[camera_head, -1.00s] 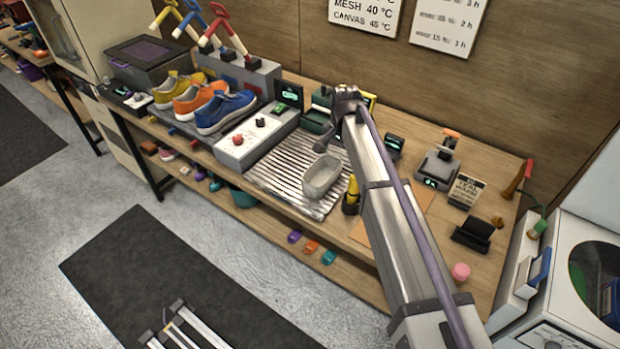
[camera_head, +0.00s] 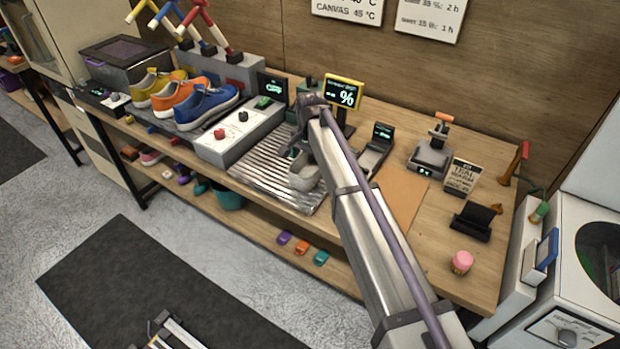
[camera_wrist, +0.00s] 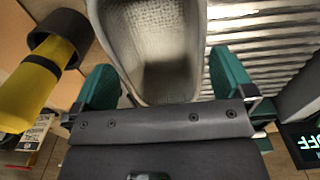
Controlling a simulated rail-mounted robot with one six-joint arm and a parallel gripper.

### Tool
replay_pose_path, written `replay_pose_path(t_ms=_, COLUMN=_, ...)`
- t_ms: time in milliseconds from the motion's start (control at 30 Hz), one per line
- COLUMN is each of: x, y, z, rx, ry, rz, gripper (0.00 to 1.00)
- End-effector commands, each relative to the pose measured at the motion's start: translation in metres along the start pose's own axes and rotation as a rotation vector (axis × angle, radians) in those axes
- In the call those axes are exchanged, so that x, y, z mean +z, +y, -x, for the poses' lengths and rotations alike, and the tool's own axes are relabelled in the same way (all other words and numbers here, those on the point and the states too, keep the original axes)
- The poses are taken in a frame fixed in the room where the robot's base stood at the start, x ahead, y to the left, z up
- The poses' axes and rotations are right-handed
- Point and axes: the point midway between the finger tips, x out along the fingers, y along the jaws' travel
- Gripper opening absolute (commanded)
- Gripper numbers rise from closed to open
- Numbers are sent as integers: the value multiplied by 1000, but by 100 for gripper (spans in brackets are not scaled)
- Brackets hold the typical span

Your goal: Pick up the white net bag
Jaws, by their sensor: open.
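The white net bag shows as a pale, open-topped, basket-like shape with a woven mesh inside. It sits on the ribbed metal drain rack (camera_head: 268,168). In the wrist view the bag (camera_wrist: 152,45) fills the top middle, its near end between the two green fingers of my gripper (camera_wrist: 165,80). The fingers are spread wide, one to each side of the bag, and do not grip it. In the head view my arm hides the bag's right part, and its left part (camera_head: 302,177) shows.
A yellow tool in a dark cup (camera_wrist: 27,88) stands close to the left finger. A grey control box (camera_head: 235,132) and shoes are left of the rack. A small display (camera_head: 343,93) stands behind. A pink cylinder (camera_head: 461,262) is at right.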

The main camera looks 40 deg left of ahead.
Motion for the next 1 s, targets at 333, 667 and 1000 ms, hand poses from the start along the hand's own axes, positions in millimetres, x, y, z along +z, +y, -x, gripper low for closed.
replay_pose_path(t_ms=333, x=0, y=0, z=-23, rx=0, ry=0, rz=0, gripper=100)
replay_pose_path(t_ms=667, x=0, y=0, z=-23, rx=0, ry=0, rz=0, gripper=68)
replay_pose_path(t_ms=1000, x=0, y=0, z=-20, rx=0, ry=0, rz=0, gripper=60)
